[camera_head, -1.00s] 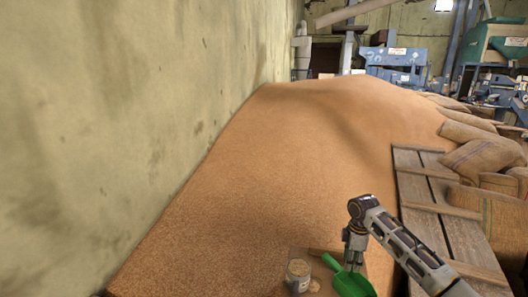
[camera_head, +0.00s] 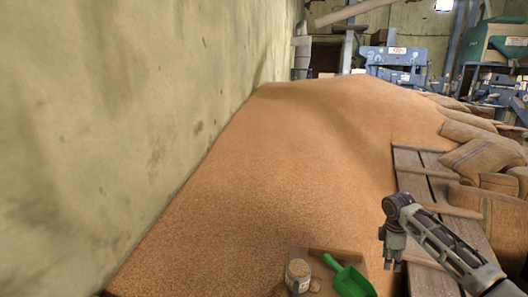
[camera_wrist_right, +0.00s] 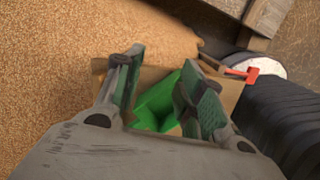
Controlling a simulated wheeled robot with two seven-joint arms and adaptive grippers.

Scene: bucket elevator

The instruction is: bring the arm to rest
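My right gripper (camera_head: 393,262) hangs from the arm at the lower right of the head view. In the right wrist view its two fingers (camera_wrist_right: 163,75) stand apart with nothing held between them. A green scoop (camera_head: 350,280) lies below and left of it in the head view, clear of the fingers. The scoop (camera_wrist_right: 155,103) also shows beyond the fingers in the wrist view, partly hidden by them. My left gripper is not in view.
A glass jar of grain (camera_head: 298,274) stands left of the scoop. A big grain heap (camera_head: 270,180) fills the middle, against the wall (camera_head: 120,120). Wooden planks (camera_head: 440,187) and full sacks (camera_head: 482,158) lie at right. A red-handled tool (camera_wrist_right: 243,73) shows in the wrist view.

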